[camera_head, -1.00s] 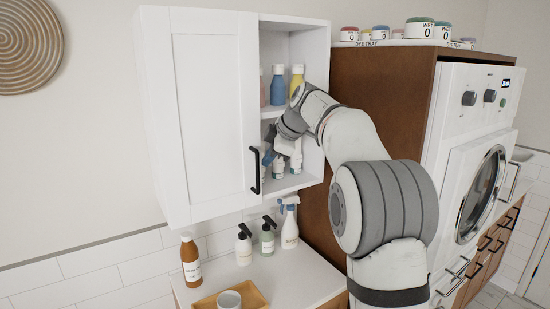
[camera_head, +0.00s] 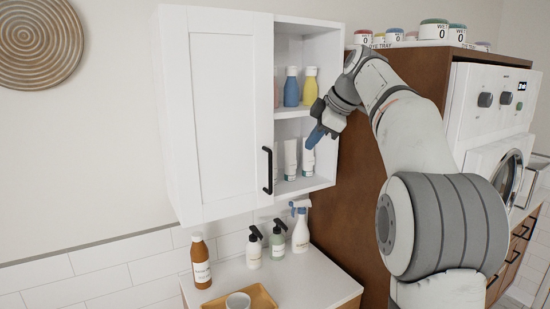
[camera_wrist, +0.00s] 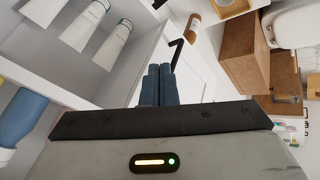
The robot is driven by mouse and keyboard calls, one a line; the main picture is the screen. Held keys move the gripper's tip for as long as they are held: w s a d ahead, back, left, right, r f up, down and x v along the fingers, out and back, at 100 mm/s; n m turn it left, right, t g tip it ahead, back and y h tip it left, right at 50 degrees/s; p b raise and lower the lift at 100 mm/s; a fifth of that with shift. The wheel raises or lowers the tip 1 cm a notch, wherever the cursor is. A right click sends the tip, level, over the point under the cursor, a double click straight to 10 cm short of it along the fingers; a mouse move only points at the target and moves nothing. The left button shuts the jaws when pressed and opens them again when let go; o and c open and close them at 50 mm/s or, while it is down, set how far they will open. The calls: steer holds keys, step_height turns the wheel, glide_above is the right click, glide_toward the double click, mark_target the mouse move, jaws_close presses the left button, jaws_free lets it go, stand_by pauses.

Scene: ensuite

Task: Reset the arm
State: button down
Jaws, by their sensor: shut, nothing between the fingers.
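My gripper (camera_head: 317,136) is at the open right side of the white wall cabinet (camera_head: 221,110), in front of its shelves. Its blue fingers are together with nothing between them. In the wrist view, the shut fingers (camera_wrist: 158,84) point toward the cabinet's black handle and the counter area beyond. White tubes (camera_head: 308,158) stand on the lower shelf just behind the fingers; they also show in the wrist view (camera_wrist: 113,44). My arm reaches in from the right in the head view.
Blue (camera_head: 291,88) and yellow (camera_head: 310,87) bottles stand on the upper shelf. The closed door has a black handle (camera_head: 268,170). Pump and spray bottles (camera_head: 300,228), a brown bottle (camera_head: 200,262) and a wooden tray (camera_head: 262,297) sit on the counter below. A brown washer housing (camera_head: 345,190) stands right.

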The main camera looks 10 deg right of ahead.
steer(key=s+a+f+m+g+h, duration=0.1)
steer(key=s+f+m+h, duration=0.1)
steer(key=s+f+m, duration=0.6)
steer(key=s+f+m+h, duration=0.2)
steer(key=s+f+m, duration=0.6)
steer(key=s+f, duration=1.2)
steer(key=s, duration=0.6)
steer(key=shift+s+a+g+h, duration=0.15)
steer(key=shift+a+g+h, duration=0.15)
steer(key=shift+a+g, duration=0.1)
